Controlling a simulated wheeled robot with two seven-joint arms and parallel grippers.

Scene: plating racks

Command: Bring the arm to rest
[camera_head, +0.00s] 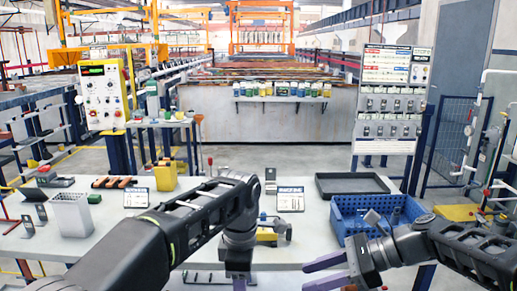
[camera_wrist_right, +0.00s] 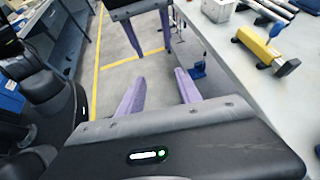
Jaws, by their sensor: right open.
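My left arm reaches in from the left in the head view, its wrist bent down at the front table edge. My left gripper (camera_head: 239,284) is mostly cut off there. In the right wrist view the left gripper (camera_wrist_right: 149,40) shows ahead, its purple fingers apart and empty. My right gripper (camera_head: 326,272) is in front of the blue crate, purple fingers apart with nothing between them. In the right wrist view the right gripper (camera_wrist_right: 162,92) is open over the floor beside the table edge.
The grey worktable (camera_head: 315,236) carries a blue crate (camera_head: 350,222), a black tray (camera_head: 350,183), a light bin (camera_head: 71,214) and small parts. A yellow part with grey ends (camera_wrist_right: 262,46) lies near the table edge. Floor with a yellow line (camera_wrist_right: 125,62) lies beside the table.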

